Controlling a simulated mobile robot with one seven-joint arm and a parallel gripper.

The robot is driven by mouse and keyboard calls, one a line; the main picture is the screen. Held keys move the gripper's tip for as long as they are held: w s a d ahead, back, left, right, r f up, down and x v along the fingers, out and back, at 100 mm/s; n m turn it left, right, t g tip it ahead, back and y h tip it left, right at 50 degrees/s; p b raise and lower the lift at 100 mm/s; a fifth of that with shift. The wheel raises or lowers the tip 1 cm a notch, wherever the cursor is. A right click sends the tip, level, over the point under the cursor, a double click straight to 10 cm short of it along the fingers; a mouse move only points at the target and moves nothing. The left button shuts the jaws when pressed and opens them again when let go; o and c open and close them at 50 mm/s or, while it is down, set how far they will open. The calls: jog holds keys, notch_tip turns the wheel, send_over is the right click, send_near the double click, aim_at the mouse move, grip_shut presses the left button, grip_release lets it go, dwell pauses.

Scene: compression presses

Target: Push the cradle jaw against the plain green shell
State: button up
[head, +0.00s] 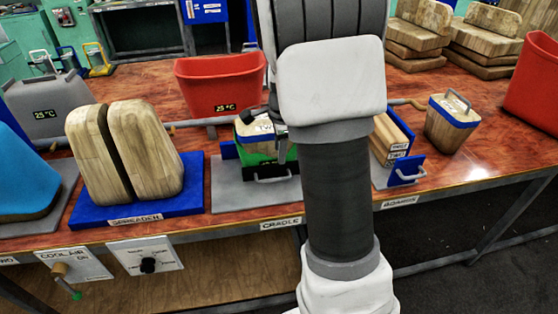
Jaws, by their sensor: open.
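The cradle station stands behind the "CRADLE" label, on a grey base plate (228,192). A green shell (246,156) shows there, partly hidden by my arm. A wooden block with a blue band (252,131) sits in or behind the shell; I cannot tell which. A dark jaw (262,173) with a grey handle (272,180) stands upright at the front of the shell. I cannot tell whether it touches the shell. A small dark part of my gripper (266,113) shows above the block, beside my white wrist. The gripper is open; most of it is hidden.
A spreader with two wooden halves on a blue plate (192,190) stands left. A red bin (215,85) is behind. The table front right is clear.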

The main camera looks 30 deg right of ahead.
notch_tip(320, 180, up, 6)
jog(key=s, duration=0.1)
jog(key=shift+a+p, duration=0.2)
jog(key=shift+p, duration=0.15)
jog(key=shift+s, duration=0.1)
jog(key=s+a+r+n+t+p, duration=0.1)
jog(key=s+a+r+n, duration=0.5)
jog(key=s+n, duration=0.4)
jog(key=s+a+r+n+t+p, duration=0.2)
jog(key=s+a+r+n, duration=0.4)
jog(key=s+n, duration=0.5)
jog(key=shift+s+a+r+y, duration=0.35)
jog(key=shift+s+a, duration=0.1)
jog(key=shift+a, duration=0.8)
jog(key=shift+a, duration=0.1)
